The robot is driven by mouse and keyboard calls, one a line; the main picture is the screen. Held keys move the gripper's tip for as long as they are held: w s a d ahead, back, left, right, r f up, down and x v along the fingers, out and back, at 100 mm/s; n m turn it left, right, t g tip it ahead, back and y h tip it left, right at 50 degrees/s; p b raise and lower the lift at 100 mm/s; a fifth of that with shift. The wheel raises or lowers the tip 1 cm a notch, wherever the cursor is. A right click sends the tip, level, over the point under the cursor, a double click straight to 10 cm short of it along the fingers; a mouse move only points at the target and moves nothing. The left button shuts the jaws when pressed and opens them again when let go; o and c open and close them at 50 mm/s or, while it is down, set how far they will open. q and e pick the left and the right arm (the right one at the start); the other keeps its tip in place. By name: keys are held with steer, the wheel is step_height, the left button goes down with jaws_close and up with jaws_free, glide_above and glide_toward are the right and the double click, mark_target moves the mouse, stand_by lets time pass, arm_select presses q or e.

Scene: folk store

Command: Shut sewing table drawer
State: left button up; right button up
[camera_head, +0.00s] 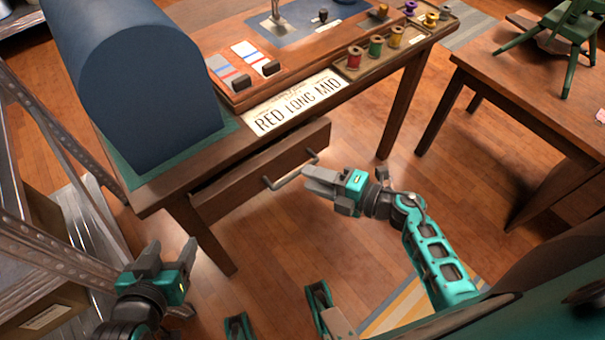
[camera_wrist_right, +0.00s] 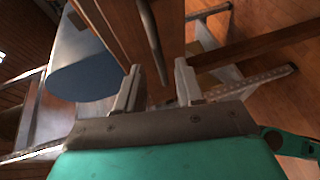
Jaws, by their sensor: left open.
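The sewing table (camera_head: 165,186) has a wooden drawer (camera_head: 255,170) under its top, pulled partly out, with a gap behind its front. A grey bar handle (camera_head: 283,180) is on the drawer front. My right gripper (camera_head: 308,181) is at the handle's right part in the head view. In the right wrist view its two fingers (camera_wrist_right: 159,82) are apart, with the handle (camera_wrist_right: 150,38) reaching down between them; contact is unclear. My left gripper (camera_head: 168,253) is open and empty at the lower left, apart from the table and drawer. The drawer's inside is mostly hidden.
Another wooden table (camera_head: 520,95) with a green chair stands right. Metal shelving (camera_head: 60,130) borders the left. Floor below the drawer is clear.

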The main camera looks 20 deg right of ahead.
steer(key=x, duration=0.3)
steer(key=shift+w+a, duration=0.1)
steer(key=shift+w, duration=0.05)
jaws_close()
stand_by(0.3)
stand_by(0.3)
